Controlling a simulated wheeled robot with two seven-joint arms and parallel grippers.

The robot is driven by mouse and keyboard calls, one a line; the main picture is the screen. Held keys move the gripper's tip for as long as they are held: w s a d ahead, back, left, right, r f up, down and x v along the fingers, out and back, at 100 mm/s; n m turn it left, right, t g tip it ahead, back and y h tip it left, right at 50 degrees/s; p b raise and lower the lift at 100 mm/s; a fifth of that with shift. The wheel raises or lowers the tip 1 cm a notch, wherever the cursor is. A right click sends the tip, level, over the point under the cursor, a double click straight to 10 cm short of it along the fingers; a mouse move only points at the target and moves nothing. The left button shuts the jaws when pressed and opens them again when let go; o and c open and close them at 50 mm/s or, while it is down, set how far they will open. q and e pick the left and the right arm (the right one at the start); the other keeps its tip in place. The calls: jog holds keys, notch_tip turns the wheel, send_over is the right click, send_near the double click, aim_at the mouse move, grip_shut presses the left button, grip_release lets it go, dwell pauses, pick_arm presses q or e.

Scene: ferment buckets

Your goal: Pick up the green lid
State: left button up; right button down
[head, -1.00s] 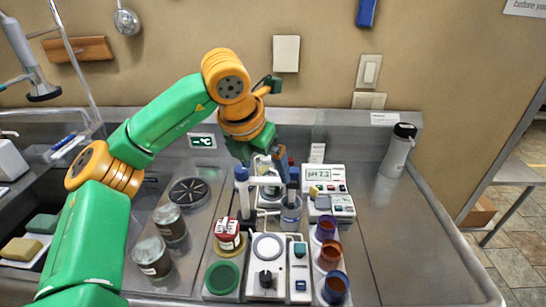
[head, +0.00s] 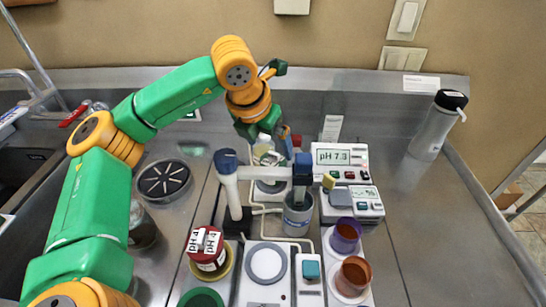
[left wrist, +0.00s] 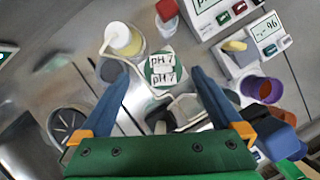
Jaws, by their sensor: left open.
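In the left wrist view, a round green lid (left wrist: 151,73) with two white "pH 7" labels lies ahead of my left gripper, between its blue fingers (left wrist: 160,78). The fingers are open and spread to either side of it in the picture, with nothing held. I cannot tell the height gap. In the head view, my left gripper (head: 275,148) hangs over the back of the equipment, behind the electrode arm, and the pH 7 lid is hidden or unclear there. A dark green disc (head: 200,298) shows at the bottom edge. My right gripper is not in view.
A blue-capped electrode stand (head: 229,180) with a horizontal arm stands in front of my left gripper. Around are a pH meter (head: 340,161), a red-lidded pH 4 jar (head: 207,249), a purple cup (head: 346,235) and a brown cup (head: 352,277). The steel bench at right is mostly clear.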

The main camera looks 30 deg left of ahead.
aim_at(272, 155)
pick_arm(q)
jog(key=shift+s+p+x, duration=0.15)
jog(key=shift+p+x, duration=0.05)
jog(key=shift+x, duration=0.75)
jog(key=shift+s+p+x, duration=0.15)
jog(key=shift+p+x, duration=0.05)
jog(key=shift+x, duration=0.75)
jog(key=shift+d+f, duration=0.1)
jog(key=shift+d, duration=0.05)
jog(key=c, duration=1.2)
